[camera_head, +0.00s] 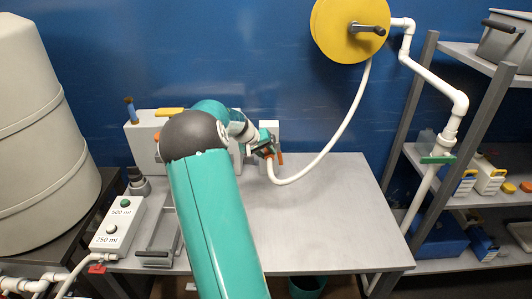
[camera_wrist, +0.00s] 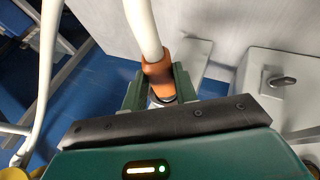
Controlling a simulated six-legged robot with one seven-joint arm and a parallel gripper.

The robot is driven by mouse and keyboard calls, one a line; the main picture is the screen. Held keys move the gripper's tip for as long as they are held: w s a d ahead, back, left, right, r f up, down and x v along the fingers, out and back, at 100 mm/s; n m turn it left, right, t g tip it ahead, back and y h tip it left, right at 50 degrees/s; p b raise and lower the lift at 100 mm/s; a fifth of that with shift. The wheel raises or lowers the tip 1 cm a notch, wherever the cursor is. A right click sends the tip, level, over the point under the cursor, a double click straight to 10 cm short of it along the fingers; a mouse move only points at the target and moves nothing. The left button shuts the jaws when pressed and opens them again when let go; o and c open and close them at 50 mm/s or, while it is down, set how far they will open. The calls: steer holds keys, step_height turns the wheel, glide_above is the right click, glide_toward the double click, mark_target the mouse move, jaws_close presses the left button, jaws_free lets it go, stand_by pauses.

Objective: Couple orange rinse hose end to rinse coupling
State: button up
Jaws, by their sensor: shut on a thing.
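My gripper (camera_head: 265,147) is shut on the orange rinse hose end (camera_wrist: 158,76), at the back of the table. In the wrist view its two green fingers (camera_wrist: 160,92) sit on either side of the orange sleeve, and the white hose (camera_wrist: 141,25) runs up from it. In the head view the white hose (camera_head: 325,150) loops down from the yellow reel to my gripper. A pale ring (camera_wrist: 161,101) shows just beyond the orange sleeve. The rinse coupling is not clearly visible; I cannot tell whether the hose end touches it. A white block (camera_head: 269,128) stands right behind my gripper.
The yellow reel (camera_head: 345,28) hangs on the blue wall. A control box (camera_head: 117,226) with 500 ml and 250 ml labels is at the table's left. The table's right part (camera_head: 335,220) is clear. A shelf rack (camera_head: 408,130) stands at right, a large tank (camera_head: 40,130) at left.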

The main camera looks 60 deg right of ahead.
steer(key=shift+d, duration=0.1)
steer(key=o, duration=1.1)
steer(key=v, duration=1.3)
steer(key=shift+a+r, duration=0.2)
steer(key=shift+r, duration=0.1)
steer(key=shift+w, duration=0.1)
